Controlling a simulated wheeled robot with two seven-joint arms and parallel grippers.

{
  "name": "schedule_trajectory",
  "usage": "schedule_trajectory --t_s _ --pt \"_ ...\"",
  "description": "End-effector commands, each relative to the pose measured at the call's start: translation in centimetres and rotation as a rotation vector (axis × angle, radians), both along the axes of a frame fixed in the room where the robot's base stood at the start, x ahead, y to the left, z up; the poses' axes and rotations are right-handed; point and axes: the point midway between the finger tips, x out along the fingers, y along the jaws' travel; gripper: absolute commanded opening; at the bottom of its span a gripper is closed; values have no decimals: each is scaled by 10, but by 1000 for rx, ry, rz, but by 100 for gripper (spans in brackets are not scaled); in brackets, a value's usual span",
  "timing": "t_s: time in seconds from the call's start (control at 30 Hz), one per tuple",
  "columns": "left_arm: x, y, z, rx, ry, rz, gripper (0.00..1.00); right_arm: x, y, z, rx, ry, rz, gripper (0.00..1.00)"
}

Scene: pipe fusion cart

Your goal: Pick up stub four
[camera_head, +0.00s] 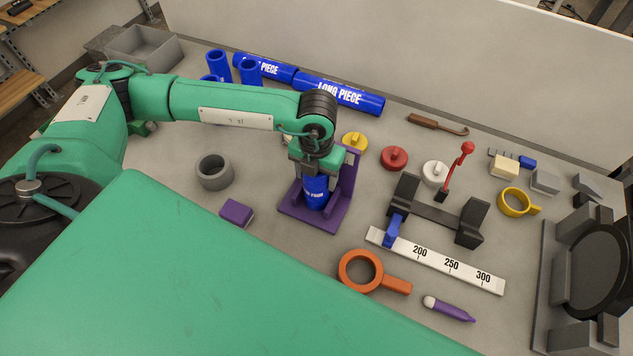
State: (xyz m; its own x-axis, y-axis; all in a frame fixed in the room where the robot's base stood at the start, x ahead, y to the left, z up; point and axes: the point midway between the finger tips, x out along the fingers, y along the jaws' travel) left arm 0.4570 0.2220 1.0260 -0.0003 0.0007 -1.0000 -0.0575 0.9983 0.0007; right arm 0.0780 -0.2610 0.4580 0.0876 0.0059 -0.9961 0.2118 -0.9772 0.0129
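A blue stub (316,192) with white lettering stands upright in a purple holder (346,185) with a flat base and a raised back wall. The lettering is partly legible and seems to end in "FOUR". My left gripper (316,172) points down directly over the stub, at its top end. The gripper and wrist hide the stub's top, and whether the fingers are closed on it cannot be made out. My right gripper is out of view.
A grey ring (214,172) and purple block (237,213) are left of the holder. A black clamp (436,214), white ruler (436,262) and orange ring (360,271) are right and front.

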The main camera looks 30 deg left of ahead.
Motion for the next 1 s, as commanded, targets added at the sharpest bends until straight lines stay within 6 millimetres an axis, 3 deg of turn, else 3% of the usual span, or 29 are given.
schedule_trajectory --t_s 0.03,0.17,0.47,0.63,0.77,1.0 --pt "0 0 0 0 0 0 52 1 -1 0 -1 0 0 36" --pt "0 0 0 0 0 0 28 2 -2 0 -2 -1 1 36" --pt "0 0 2 0 -1 1 28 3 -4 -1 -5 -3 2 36" --pt "1 0 14 -2 -2 1 28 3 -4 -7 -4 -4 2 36" --pt "1 0 33 -2 -5 0 28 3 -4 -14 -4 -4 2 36" --pt "1 0 84 -2 -7 -1 28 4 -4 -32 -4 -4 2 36"
